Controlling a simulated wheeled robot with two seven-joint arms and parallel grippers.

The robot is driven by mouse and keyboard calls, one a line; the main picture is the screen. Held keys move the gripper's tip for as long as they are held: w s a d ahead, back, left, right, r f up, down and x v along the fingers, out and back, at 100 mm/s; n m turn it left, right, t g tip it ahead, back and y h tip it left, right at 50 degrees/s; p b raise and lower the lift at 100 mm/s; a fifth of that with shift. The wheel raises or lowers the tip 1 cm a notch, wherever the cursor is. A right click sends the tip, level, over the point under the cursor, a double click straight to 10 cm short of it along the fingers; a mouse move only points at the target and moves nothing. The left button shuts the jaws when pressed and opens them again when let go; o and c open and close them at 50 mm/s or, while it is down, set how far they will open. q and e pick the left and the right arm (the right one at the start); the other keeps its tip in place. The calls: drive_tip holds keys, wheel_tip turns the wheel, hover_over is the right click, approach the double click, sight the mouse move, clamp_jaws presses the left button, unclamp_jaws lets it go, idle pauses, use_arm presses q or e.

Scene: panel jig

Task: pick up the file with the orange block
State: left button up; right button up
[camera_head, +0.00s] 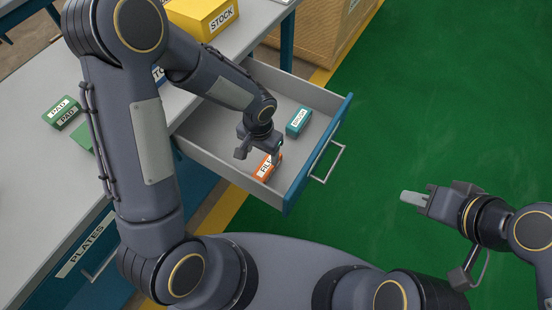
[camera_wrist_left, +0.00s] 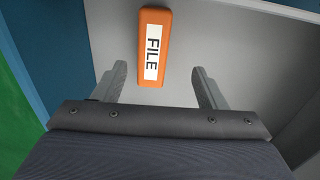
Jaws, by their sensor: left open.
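The file is an orange block (camera_head: 267,168) with a white label, lying in the open drawer (camera_head: 222,158) near its front corner. In the left wrist view the orange block (camera_wrist_left: 154,22) lies with its label reading FILE, ahead of and partly between the fingertips. My left gripper (camera_head: 258,152) is over the drawer, just above the block. It is open, with a finger to each side in the left wrist view (camera_wrist_left: 159,72) and nothing held. My right gripper (camera_head: 415,198) is out over the green floor, away from the drawer; its finger gap cannot be made out.
A teal labelled block (camera_head: 299,121) lies in the same drawer, farther back. The drawer's blue front (camera_head: 320,152) and walls surround both blocks. Green PAD blocks (camera_head: 62,113) and a yellow STOCK bin (camera_head: 203,15) stand on the grey worktop (camera_head: 30,150).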

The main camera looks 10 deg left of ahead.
sight(267, 165)
use_arm(q)
drive_tip(key=f, duration=0.2)
drive_tip(key=d+f, duration=0.1)
drive_tip(key=f, duration=0.4)
drive_tip(key=shift+d+f, duration=0.15)
drive_tip(key=shift+f, duration=0.05)
drive_tip(key=shift+w+f, duration=0.1)
drive_tip(key=shift+f, duration=0.45)
drive_tip(key=c, duration=1.3)
